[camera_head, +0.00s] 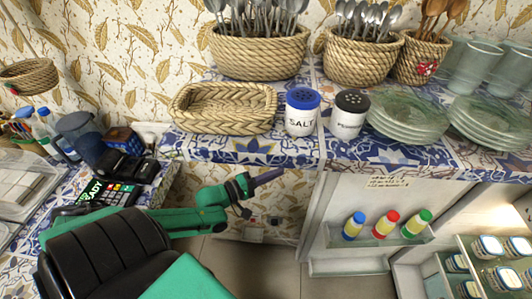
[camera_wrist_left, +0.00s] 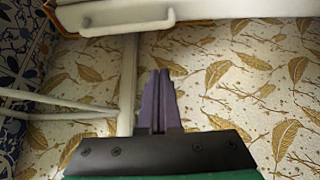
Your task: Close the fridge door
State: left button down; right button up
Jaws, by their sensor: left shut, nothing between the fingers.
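The fridge door (camera_head: 337,205) stands open under the counter in the head view, its white inner side showing. Its door shelf (camera_head: 375,238) holds several small bottles with coloured caps. The fridge interior (camera_head: 480,215) is open at the right. My left gripper (camera_head: 268,176) is left of the door, just below the counter edge, with its purple fingers shut and empty. In the left wrist view the shut fingers (camera_wrist_left: 160,88) point towards a white panel with a handle-like bar (camera_wrist_left: 128,24); I cannot tell whether they touch anything. My right gripper is out of view.
The counter (camera_head: 250,150) above carries a woven tray (camera_head: 222,108), salt (camera_head: 302,112) and pepper (camera_head: 348,115) shakers and stacked plates (camera_head: 408,118). Jars (camera_head: 490,247) stand on fridge shelves. Floor shows below my gripper.

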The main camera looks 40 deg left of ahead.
pick_arm(q)
jog(key=x, duration=1)
jog(key=s, duration=0.1)
jog(key=s+d+p, duration=0.1)
jog(key=s, duration=0.1)
jog(key=s+d+p, duration=0.1)
jog(key=shift+s, duration=0.2)
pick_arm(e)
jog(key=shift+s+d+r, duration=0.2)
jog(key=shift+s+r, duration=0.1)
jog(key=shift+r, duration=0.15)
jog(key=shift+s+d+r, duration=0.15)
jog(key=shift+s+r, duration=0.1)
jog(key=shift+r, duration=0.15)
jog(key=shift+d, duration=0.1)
pick_arm(q)
jog(key=shift+d, duration=0.1)
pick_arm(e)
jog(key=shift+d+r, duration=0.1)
